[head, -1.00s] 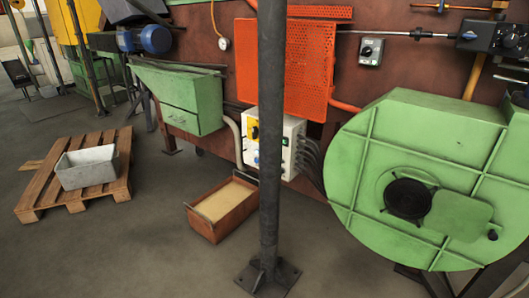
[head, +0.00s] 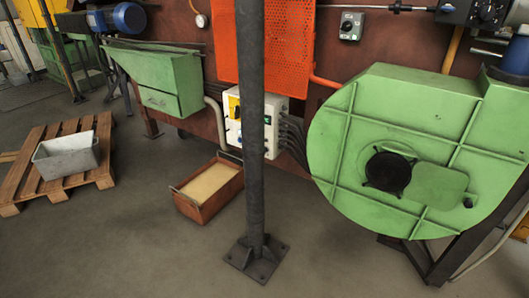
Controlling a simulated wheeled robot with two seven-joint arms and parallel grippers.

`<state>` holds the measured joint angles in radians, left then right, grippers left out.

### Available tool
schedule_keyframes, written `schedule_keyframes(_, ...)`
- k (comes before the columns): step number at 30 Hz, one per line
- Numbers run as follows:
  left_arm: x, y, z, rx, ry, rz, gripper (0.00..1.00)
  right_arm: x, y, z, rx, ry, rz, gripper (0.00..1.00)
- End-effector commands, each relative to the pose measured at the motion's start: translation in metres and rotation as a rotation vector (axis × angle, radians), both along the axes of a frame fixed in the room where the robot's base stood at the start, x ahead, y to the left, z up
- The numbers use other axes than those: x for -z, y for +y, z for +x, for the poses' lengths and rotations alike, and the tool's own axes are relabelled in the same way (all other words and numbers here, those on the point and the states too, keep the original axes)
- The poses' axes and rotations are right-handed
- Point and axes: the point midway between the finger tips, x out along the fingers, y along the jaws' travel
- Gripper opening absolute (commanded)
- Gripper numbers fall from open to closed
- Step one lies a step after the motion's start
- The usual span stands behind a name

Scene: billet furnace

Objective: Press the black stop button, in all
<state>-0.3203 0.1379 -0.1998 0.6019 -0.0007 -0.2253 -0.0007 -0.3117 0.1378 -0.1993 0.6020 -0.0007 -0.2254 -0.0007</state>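A light grey control box (head: 271,122) is mounted low on the rust-red furnace wall, with a yellow panel (head: 234,106) and small green and dark parts on its face. A dark steel post (head: 251,150) stands in front of it and hides its middle. A smaller grey switch box (head: 351,27) with a dark knob sits higher on the wall, to the right of the orange perforated guard. I cannot make out which part, if any, is the black stop button. Neither of my grippers shows in the head view.
A large green blower housing (head: 400,150) stands at the right. A rust-brown bin (head: 208,190) lies on the floor left of the post. A pallet (head: 105,175) with a grey tub (head: 67,157) is at the left. The floor in front is clear around the post's base plate.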

Motion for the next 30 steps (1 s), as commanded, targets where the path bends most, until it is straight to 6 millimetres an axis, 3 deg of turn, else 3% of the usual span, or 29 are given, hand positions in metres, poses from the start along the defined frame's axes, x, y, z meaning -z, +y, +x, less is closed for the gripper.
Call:
schedule_keyframes(1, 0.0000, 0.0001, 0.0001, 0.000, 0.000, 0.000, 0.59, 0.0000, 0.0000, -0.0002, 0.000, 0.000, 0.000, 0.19)
schedule_keyframes(4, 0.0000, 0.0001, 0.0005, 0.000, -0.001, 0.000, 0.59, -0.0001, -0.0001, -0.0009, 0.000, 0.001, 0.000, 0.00)
schedule_keyframes(30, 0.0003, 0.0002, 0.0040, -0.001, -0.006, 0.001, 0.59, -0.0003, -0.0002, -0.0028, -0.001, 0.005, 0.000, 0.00)
